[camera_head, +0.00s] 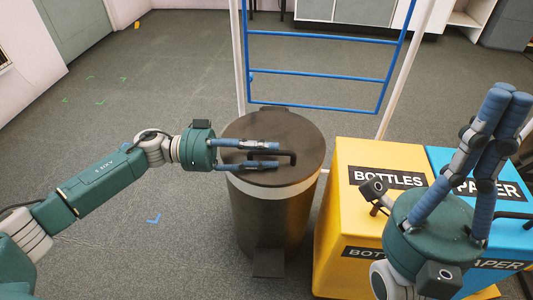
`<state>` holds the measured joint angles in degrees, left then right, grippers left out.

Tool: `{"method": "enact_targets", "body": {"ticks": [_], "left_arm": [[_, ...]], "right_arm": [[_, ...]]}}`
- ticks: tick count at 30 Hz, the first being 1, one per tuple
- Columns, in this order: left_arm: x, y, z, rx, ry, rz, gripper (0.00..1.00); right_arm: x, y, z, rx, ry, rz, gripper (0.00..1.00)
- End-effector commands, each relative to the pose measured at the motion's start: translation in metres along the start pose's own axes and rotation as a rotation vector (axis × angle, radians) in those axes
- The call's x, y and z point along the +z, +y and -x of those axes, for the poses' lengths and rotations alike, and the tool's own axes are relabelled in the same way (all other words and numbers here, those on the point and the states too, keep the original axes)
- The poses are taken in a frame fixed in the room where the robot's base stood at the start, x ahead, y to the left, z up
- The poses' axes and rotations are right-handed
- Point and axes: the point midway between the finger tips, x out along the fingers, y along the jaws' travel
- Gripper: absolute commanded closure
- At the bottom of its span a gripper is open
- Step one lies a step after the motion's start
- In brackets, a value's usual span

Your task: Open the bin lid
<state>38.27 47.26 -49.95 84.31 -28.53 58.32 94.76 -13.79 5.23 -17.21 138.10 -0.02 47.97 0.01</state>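The round dark bin (268,225) stands upright in the middle, with a pale band below its rim. Its dark lid (300,132) looks closed and carries a black bar handle (285,157). My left gripper (277,156) reaches in from the left over the lid. Its two blue fingers are apart, one on the far side and one on the near side of the handle's left part. I cannot tell whether they touch the handle. My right gripper (507,93) is at the right, raised over the boxes, with its fingers pointing up and their tips close together. I see nothing between them.
A yellow box marked BOTTLES (340,215) stands right of the bin, and a blue box marked PAPER (464,157) stands beside it. A blue rail frame on white posts (318,75) stands behind the bin. The carpet (150,90) at the left is mostly free.

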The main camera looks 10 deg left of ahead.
Motion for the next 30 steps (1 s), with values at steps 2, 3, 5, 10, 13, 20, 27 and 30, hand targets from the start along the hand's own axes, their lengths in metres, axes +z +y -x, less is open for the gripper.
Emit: {"method": "enact_targets", "body": {"ticks": [2,3,5,10,13,20,27,30], "left_arm": [[0.000,0.000,-0.002,-0.001,0.000,0.000,0.70],[0.000,0.000,-0.003,-0.001,0.000,0.000,0.70],[0.000,0.000,-0.003,-0.001,0.000,0.000,0.70],[0.000,0.000,-0.002,-0.001,0.000,0.000,0.78],[0.000,0.000,-0.002,-0.001,0.000,0.000,0.98],[-0.001,-0.001,-0.002,-0.004,0.002,-0.001,1.00],[-0.006,-0.002,-0.001,-0.006,0.003,0.005,1.00],[-0.010,-0.003,-0.001,-0.007,0.004,0.016,1.00]], "right_arm": [[0.000,0.000,-0.001,-0.001,0.004,0.000,1.00],[-0.001,0.000,-0.001,-0.001,0.004,0.000,1.00],[-0.001,0.000,-0.001,-0.001,0.003,0.000,1.00],[-0.001,0.000,-0.001,-0.001,0.003,0.000,1.00],[-0.001,0.000,-0.001,-0.001,0.003,0.000,1.00],[-0.001,0.000,-0.001,-0.001,0.003,0.000,1.00],[-0.001,0.000,-0.006,0.001,0.001,0.000,1.00],[-0.001,0.001,-0.011,0.003,-0.005,0.000,1.00]]}}
